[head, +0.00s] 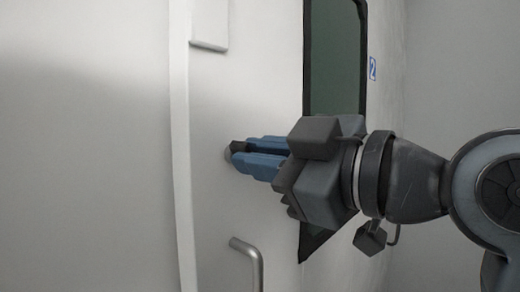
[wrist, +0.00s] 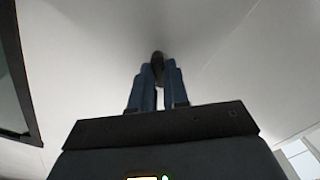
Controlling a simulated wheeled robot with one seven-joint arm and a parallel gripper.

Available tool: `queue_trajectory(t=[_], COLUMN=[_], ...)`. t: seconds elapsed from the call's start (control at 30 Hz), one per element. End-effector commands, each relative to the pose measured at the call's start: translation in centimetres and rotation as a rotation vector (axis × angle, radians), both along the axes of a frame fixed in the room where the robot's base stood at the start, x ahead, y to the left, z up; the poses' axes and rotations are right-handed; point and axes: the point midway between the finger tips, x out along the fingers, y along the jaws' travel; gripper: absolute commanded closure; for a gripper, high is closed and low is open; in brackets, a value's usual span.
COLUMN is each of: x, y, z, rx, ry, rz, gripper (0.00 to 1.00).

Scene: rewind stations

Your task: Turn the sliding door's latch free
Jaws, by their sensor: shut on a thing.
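The sliding door (head: 222,190) is a white panel with a dark window. Its latch (head: 238,146) is a small dark knob on the door face, left of the window. My gripper (head: 240,155) reaches in from the right with blue fingers, one above the other, shut on the latch at their tips. In the wrist view the dark latch (wrist: 158,62) sits between the two fingertips (wrist: 158,75), against the pale door. The fingers hide part of the latch, and I cannot tell its exact turn.
A grey bar handle (head: 250,262) stands out from the door below the latch. The window (head: 335,60) has a black frame and is partly behind my gripper. A blue sign with a 2 (head: 372,68) is at its right. A pale box (head: 209,25) is above.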

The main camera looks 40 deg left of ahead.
Motion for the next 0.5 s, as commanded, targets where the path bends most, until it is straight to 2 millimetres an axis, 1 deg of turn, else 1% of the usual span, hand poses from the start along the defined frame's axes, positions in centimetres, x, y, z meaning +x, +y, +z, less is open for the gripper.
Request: queue_trajectory(t=[0.2,0.5], x=[-0.01,0.00], y=[0.02,0.01], z=[0.06,0.05], rx=[0.012,0.032], ry=[0.209,0.459], rz=[0.001,0.000], gripper=[1.00,1.00])
